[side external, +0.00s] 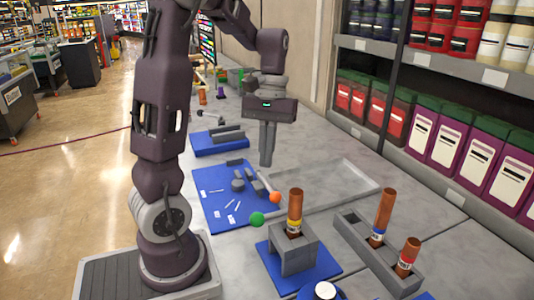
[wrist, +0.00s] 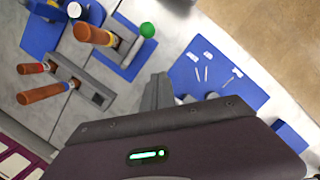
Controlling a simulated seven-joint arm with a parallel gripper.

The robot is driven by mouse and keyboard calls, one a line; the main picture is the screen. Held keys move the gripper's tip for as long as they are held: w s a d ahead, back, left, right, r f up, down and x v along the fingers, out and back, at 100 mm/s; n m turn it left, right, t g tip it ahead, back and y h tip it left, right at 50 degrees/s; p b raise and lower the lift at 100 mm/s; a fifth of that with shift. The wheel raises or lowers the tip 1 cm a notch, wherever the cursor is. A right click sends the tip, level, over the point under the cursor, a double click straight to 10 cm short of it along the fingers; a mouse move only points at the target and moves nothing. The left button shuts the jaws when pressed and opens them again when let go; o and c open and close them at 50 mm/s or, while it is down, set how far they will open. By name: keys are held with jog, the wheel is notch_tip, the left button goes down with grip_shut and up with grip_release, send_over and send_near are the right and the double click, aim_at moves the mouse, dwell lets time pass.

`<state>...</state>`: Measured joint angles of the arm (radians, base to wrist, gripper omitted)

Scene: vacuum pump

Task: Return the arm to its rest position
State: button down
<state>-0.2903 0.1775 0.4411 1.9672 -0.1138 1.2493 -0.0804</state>
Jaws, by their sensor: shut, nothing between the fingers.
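My gripper (side external: 267,160) hangs from my arm above the table, fingers pointing down. Its fingers are together and hold nothing. In the wrist view the gripper fingers (wrist: 160,84) show over the grey table, apart from every object.
A grey stand (side external: 293,258) holds a copper tube upright, with a green ball (side external: 257,219) beside it. A grey rack (side external: 362,240) holds two copper tubes. An orange ball (side external: 275,198) is near the mat. Shelves with boxes (side external: 430,133) line the right.

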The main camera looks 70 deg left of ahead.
jog(key=s+d+r+m+t+y, duration=0.1)
jog(key=s+d+r+m+t, duration=0.1)
jog(key=d, duration=0.6)
jog(key=s+d+r+m+t+y, duration=0.1)
jog(key=s+d+r+m+t, duration=0.1)
jog(key=s+d+m+t, duration=0.3)
jog(key=s+d+m, duration=0.1)
jog(key=d+m, duration=0.1)
jog(key=d, duration=0.1)
jog(key=shift+s+r+m, duration=0.3)
jog(key=shift+s+m, duration=0.1)
